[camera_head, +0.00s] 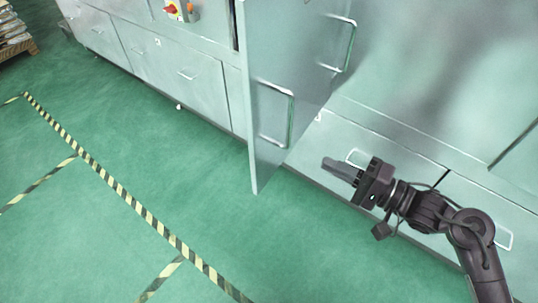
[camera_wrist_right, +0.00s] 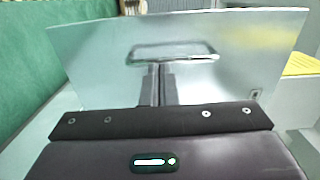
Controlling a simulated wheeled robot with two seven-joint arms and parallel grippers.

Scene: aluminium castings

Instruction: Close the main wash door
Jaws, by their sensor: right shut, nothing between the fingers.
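The main wash door (camera_head: 262,95) is a grey metal panel. It stands open, swung out from the cabinet front over the green floor. It has a bar handle (camera_head: 291,118) on its face, and a second similar handle (camera_head: 351,45) shows to its right. My right gripper (camera_head: 328,164) is shut and empty, to the right of the door's lower part, its fingers pointing left toward it. In the right wrist view the door panel (camera_wrist_right: 100,70) spans the picture, with the handle (camera_wrist_right: 172,50) just beyond the fingertips (camera_wrist_right: 163,68). I cannot tell whether they touch. My left gripper is out of view.
Grey cabinets (camera_head: 180,75) with lower panels line the wall on both sides of the door. A red and yellow switch (camera_head: 172,9) sits at the top. The green floor left of the door is clear, with striped tape (camera_head: 120,190). A pallet (camera_head: 18,50) stands far left.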

